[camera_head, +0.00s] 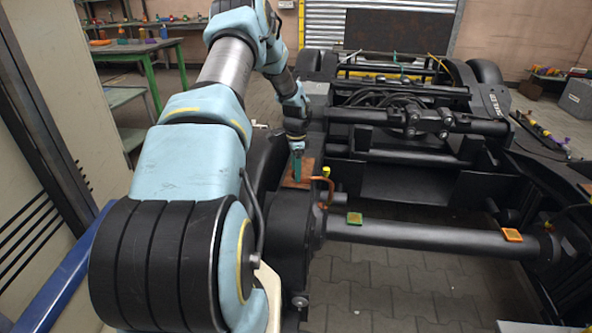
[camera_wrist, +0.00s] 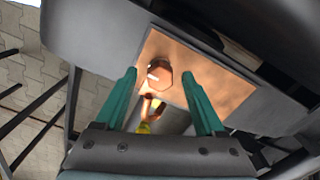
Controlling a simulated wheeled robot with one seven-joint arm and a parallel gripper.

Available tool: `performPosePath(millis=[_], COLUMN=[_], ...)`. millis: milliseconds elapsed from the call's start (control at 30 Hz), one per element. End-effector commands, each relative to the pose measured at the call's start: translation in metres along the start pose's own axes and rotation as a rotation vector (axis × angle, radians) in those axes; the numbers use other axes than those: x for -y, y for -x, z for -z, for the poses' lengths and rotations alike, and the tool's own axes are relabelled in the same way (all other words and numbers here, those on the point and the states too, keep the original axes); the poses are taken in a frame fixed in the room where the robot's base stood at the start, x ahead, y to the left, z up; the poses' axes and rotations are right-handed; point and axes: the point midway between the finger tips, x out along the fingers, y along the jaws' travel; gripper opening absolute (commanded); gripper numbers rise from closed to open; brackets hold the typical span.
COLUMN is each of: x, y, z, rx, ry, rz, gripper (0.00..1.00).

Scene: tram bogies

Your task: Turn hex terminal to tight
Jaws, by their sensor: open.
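The hex terminal (camera_wrist: 159,74) is a copper-coloured hexagonal head on a copper plate (camera_wrist: 222,88), with a small white mark on its face. In the wrist view it lies just beyond and between the two green fingers of my gripper (camera_wrist: 160,80). The fingers are apart, with nothing visibly held between them. In the head view my gripper (camera_head: 297,168) points down at the copper plate (camera_head: 300,178) on the bogie, and the hex terminal is hidden there.
An orange cable (camera_head: 326,185) with a yellow end (camera_head: 326,170) stands close right of the plate. The dark bogie frame (camera_head: 400,180) surrounds the plate. A green table (camera_head: 140,50) stands at the back left.

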Motion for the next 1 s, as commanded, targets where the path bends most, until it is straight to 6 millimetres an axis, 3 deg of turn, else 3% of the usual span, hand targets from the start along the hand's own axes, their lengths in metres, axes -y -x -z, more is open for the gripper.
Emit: performPosePath(millis=[167, 600, 767, 1000], x=[0.001, 0.001, 0.000, 0.000], y=[0.014, 0.093, 0.106, 0.108], z=[0.000, 0.000, 0.000, 0.000], rx=[-0.001, -0.001, -0.001, 0.000], ry=[0.000, 0.000, 0.000, 0.000], rz=[0.003, 0.002, 0.001, 0.000], gripper=[0.71, 0.71, 0.71, 0.71])
